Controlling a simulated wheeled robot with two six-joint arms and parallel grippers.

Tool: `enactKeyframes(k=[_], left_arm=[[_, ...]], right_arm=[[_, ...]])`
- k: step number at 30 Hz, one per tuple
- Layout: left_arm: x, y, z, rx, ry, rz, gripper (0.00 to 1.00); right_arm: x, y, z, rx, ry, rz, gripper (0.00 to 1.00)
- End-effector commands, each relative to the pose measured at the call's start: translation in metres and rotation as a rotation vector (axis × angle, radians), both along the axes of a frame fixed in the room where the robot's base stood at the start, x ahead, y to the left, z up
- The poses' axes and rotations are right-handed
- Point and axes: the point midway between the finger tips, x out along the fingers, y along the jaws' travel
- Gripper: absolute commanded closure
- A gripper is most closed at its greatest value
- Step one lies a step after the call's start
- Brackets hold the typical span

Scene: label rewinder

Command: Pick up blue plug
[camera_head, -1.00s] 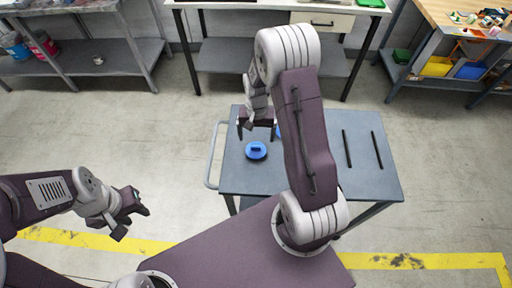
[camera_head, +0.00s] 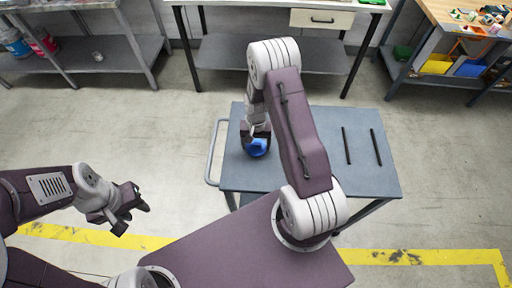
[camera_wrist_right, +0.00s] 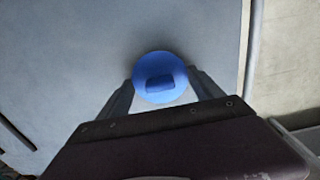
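The blue plug (camera_head: 257,149) is a round disc with a raised grip bar, on the left part of the grey cart top. In the right wrist view the plug (camera_wrist_right: 160,78) lies between the fingertips of my right gripper (camera_wrist_right: 160,88). The fingers are spread, one on each side of the disc; whether they touch its rim I cannot tell. In the head view my right gripper (camera_head: 256,137) is over the plug and partly hides it. My left gripper (camera_head: 131,209) is at the left, away from the cart over the floor, and its fingers look apart.
The cart top (camera_head: 365,175) has two dark slots (camera_head: 346,146) at its right and a handle rail (camera_head: 213,155) on its left side. The middle of the cart is mostly behind my right arm. Workbenches (camera_head: 280,58) stand along the back wall.

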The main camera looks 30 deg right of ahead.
Motion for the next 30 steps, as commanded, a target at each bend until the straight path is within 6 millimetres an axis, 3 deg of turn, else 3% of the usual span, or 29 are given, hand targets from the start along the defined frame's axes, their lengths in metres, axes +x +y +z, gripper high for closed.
enactKeyframes(k=[1, 3, 11, 14, 19, 30], left_arm=[[0.000, 0.000, 0.000, 0.000, 0.000, 0.000, 0.64], [0.000, 0.000, 0.000, 0.000, 0.000, 0.000, 0.64], [0.000, 0.000, 0.000, 0.000, 0.000, 0.000, 0.64], [0.000, 0.000, -0.002, 0.000, 0.000, 0.000, 0.64], [0.000, 0.000, -0.005, 0.000, 0.000, 0.000, 0.64], [0.000, 0.000, -0.015, 0.000, 0.000, 0.000, 0.64]], right_arm=[[0.000, 0.000, 0.000, 0.000, 0.000, 0.000, 0.53], [0.000, 0.000, 0.000, 0.000, 0.000, 0.000, 0.64], [0.000, 0.000, 0.003, -0.001, -0.001, 0.000, 0.64], [0.001, 0.000, 0.011, -0.001, -0.003, 0.000, 0.64], [0.002, 0.000, 0.040, -0.001, -0.006, 0.000, 0.64], [-0.012, -0.084, 0.090, -0.002, -0.003, -0.006, 0.64]])
